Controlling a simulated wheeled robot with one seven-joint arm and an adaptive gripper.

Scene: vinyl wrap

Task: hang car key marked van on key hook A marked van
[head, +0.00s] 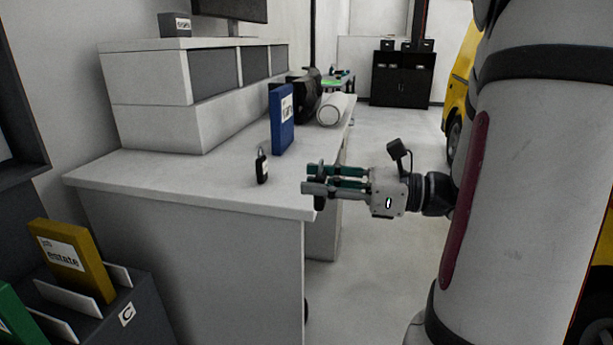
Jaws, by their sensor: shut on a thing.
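My gripper (312,180) is just past the right edge of the white counter, with its fingers pointing left. It is shut on a small dark thing (319,203), which shows just below the fingertips and is mostly hidden by them. This may be a car key, but I cannot read any mark on it. A black car key (262,168) with a pale label stands on the counter to the left of my gripper, apart from it. Its label is too small to read. I cannot make out key hook A in this view.
The white counter (190,180) also bears a blue binder (281,118) and a white roll (331,109). A dark rack with a yellow "estate" folder (72,258) is at lower left. Yellow vehicle parts show at right. The floor (385,255) beyond my gripper is clear.

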